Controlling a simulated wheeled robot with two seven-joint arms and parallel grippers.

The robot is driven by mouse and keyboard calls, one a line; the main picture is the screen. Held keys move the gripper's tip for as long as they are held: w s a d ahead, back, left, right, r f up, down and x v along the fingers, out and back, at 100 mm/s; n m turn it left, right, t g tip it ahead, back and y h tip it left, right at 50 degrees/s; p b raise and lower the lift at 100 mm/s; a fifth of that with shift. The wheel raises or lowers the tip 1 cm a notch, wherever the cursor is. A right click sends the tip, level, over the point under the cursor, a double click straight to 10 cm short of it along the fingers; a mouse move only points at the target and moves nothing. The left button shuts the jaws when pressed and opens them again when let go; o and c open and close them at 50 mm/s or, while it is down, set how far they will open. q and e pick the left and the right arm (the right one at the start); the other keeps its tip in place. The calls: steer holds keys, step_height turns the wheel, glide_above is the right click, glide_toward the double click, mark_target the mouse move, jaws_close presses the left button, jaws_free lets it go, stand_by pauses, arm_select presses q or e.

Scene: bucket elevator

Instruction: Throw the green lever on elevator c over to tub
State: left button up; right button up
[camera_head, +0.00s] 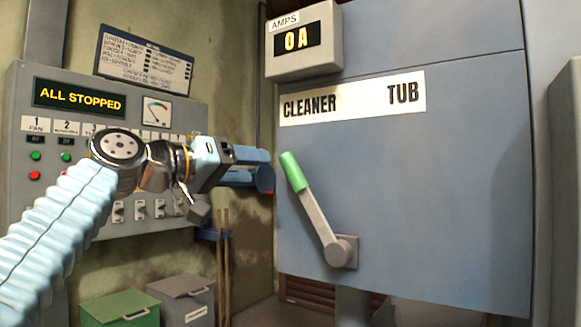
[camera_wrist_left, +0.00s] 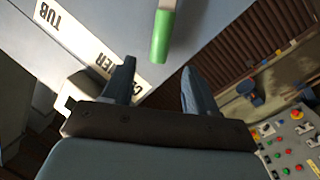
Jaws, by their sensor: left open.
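The lever's green grip (camera_head: 294,172) tops a grey arm that rises from a pivot block (camera_head: 341,251) on the blue-grey panel. The lever leans up and left, under CLEANER on the white label strip (camera_head: 352,98); TUB is at the strip's right end. My left gripper (camera_head: 267,170) is open, just left of the green grip, fingers pointing right. In the left wrist view the green grip (camera_wrist_left: 161,38) appears ahead of the two spread fingers, in line with the gap between them. Nothing is held. My right gripper is in neither view.
A control board (camera_head: 60,115) showing ALL STOPPED, with buttons and switches, stands behind my left arm. Bins (camera_head: 120,308) sit low at left. The panel right of the lever is clear.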

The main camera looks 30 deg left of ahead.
mark_target(286, 169)
arm_select(q)
steer(key=p+x, duration=0.2)
steer(key=x, duration=0.6)
steer(key=shift+w, duration=0.3)
steer(key=shift+w+d+f+p, duration=0.1)
steer(key=shift+w+d+p, duration=0.05)
steer(key=shift+w+p, duration=0.3)
jaws_close()
